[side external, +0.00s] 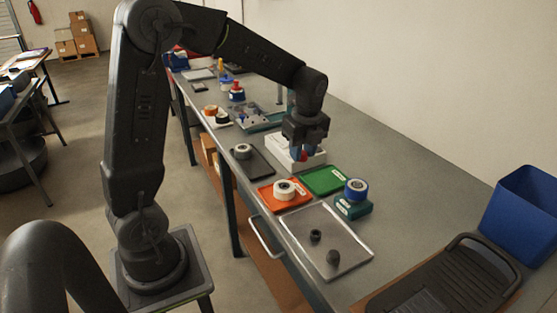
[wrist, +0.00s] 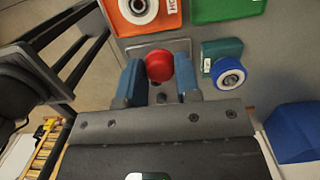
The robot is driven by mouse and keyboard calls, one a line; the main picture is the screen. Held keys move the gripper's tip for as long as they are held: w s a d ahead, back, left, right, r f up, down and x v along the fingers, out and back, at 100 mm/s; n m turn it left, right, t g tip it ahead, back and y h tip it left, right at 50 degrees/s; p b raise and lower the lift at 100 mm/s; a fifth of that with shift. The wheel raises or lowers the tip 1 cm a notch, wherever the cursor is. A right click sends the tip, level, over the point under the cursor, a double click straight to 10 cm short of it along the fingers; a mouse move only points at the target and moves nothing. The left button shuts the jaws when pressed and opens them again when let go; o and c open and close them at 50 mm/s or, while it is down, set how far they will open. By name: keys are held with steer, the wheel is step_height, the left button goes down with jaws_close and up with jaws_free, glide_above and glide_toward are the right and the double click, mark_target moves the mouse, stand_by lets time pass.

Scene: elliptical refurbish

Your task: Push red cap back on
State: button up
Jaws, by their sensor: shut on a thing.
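The red cap (wrist: 159,67) is between the two blue fingers of my gripper (wrist: 160,78) in the wrist view. My gripper is shut on it, one finger on each side. In the side view, my gripper (side external: 303,150) points down above a white box (side external: 283,153), with a small bit of red (side external: 304,155) showing at the fingers. I cannot tell whether the cap touches anything below. The part that the cap fits on cannot be made out.
An orange tray (side external: 266,196) with a white roll, a green tray (side external: 324,181) and a teal block (side external: 345,208) under a blue-rimmed roll (side external: 356,187) are close by. A metal tray (side external: 350,238) holds two dark pieces. A blue bin (side external: 522,210) stands at the right.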

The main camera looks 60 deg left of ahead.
steer(key=r, duration=0.2)
glide_above(358, 182)
steer(key=shift+f, duration=3)
steer(key=shift+f, duration=0.65)
steer(key=o, duration=1)
steer(key=r, duration=0.4)
steer(key=d+r, duration=0.1)
steer(key=r, duration=0.8)
steer(key=shift+d+r, duration=0.35)
steer(key=shift+d, duration=0.05)
